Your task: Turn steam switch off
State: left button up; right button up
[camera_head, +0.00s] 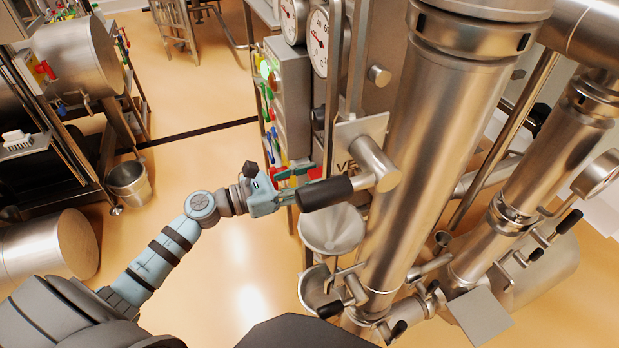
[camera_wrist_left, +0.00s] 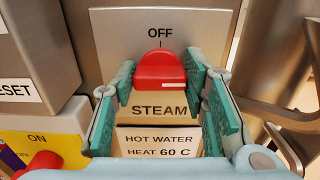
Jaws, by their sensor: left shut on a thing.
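The red steam switch (camera_wrist_left: 160,70) is on a metal panel in the left wrist view, under the word OFF and above the label STEAM. Its white pointer line lies level toward the right, not up at the OFF mark. My left gripper (camera_wrist_left: 161,78) has one green-padded finger on each side of the red knob and is shut on it. In the head view my left gripper (camera_head: 292,178) reaches the side of the control box, partly behind a black-handled lever. My right gripper is in neither view.
A black-handled lever (camera_head: 325,193) and a steel funnel (camera_head: 332,229) are close to my left gripper. A tall steel column (camera_head: 430,140) stands to the right. In the wrist view another red knob (camera_wrist_left: 42,163) sits at lower left. Open floor (camera_head: 235,270) lies at left.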

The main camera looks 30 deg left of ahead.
pick_arm(q)
jog(key=shift+n, duration=0.3)
jog(key=n+p, duration=0.2)
jog(key=n, duration=0.1)
jog(key=shift+r+n, duration=0.1)
jog(key=shift+n, duration=0.2)
jog(key=n+p, duration=0.2)
jog(key=n, duration=0.2)
jog(key=shift+w+n+p, duration=0.1)
jog(key=shift+n+p, duration=0.2)
jog(key=n+p, duration=0.3)
jog(key=n, duration=0.2)
jog(key=shift+a, duration=0.1)
jog(key=shift+f+n+p, duration=0.15)
jog(key=shift+n+p, duration=0.25)
jog(key=shift+n, duration=0.6)
jog(key=shift+f+n+p, duration=0.15)
jog(key=shift+n+p, duration=0.2)
jog(key=shift+n, duration=0.65)
jog(key=o, duration=1.2)
jog(key=shift+c, duration=0.2)
